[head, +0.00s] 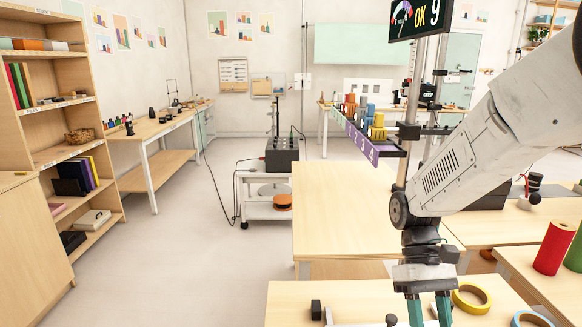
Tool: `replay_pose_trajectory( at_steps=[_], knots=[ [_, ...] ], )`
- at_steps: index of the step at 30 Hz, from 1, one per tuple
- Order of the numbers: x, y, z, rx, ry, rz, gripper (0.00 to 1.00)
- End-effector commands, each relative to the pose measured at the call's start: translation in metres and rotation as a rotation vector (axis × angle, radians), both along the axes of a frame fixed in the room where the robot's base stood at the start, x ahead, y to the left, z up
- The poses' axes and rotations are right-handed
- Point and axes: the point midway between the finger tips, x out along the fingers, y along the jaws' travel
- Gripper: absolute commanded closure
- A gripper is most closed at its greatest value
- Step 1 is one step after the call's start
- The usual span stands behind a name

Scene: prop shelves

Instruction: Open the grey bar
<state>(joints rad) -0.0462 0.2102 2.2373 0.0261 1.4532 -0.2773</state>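My gripper (430,312) points down over the front table at the bottom of the head view. Its two teal fingers stand apart with table and a bit of yellow showing between them; the tips are cut off by the frame's lower edge. I see nothing held in the visible part. No thing stands out clearly as the grey bar. A small, thin grey piece (328,314) stands beside a black block on the front table, left of my gripper, but it is too small to tell what it is.
The front table (287,303) also holds a black block (316,309), a yellow tape ring (471,298) and a blue ring (532,319). A red roll (554,247) stands at right. A bare wooden table (340,205) lies behind. Open floor (185,245) is at left, beside shelves (60,130).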

Motion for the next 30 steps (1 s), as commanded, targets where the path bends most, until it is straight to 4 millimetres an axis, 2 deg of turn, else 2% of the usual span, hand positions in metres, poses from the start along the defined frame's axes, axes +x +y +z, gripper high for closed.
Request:
replay_pose_trajectory(
  at_steps=[3, 12, 24, 30],
  knots=[
    [-0.013, -0.003, 0.020, -0.041, -0.119, -0.052, 0.53],
    [-0.046, -0.010, 0.059, -0.108, -0.396, -0.180, 0.53],
    [-0.093, -0.018, 0.098, -0.115, -0.727, -0.286, 0.53],
    [-0.108, -0.019, 0.113, -0.104, -0.832, -0.299, 0.53]
  ],
)
